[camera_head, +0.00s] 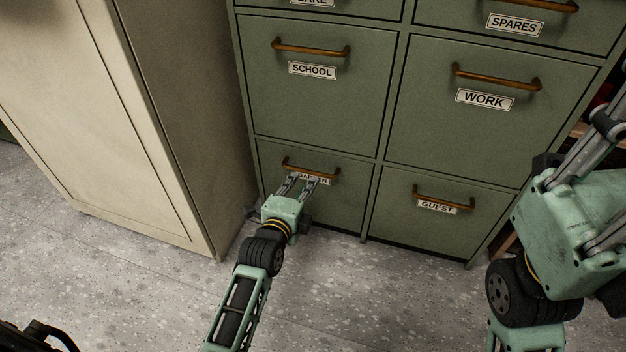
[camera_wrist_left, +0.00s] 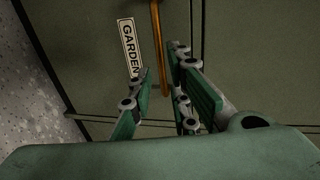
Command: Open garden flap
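The garden flap (camera_head: 345,205) is the green lower-left front of the cabinet and looks shut, flush with its frame. Its brass bar handle (camera_head: 327,171) runs along its top. In the head view my left gripper (camera_head: 304,179) reaches up to this handle and partly hides the label. In the left wrist view the GARDEN label (camera_wrist_left: 131,48) is readable beside the handle (camera_wrist_left: 158,45). There my left gripper (camera_wrist_left: 166,82) is open, with the handle's end between its spread fingers; contact is not clear. My right gripper (camera_head: 610,175) is at the right edge, fingers spread, tips cut off.
Above is the SCHOOL flap (camera_head: 320,105); to the right are the WORK flap (camera_head: 450,125) and GUEST flap (camera_head: 420,220), all shut. A beige cabinet (camera_head: 120,130) stands close on the left. The speckled floor (camera_head: 370,290) in front is clear.

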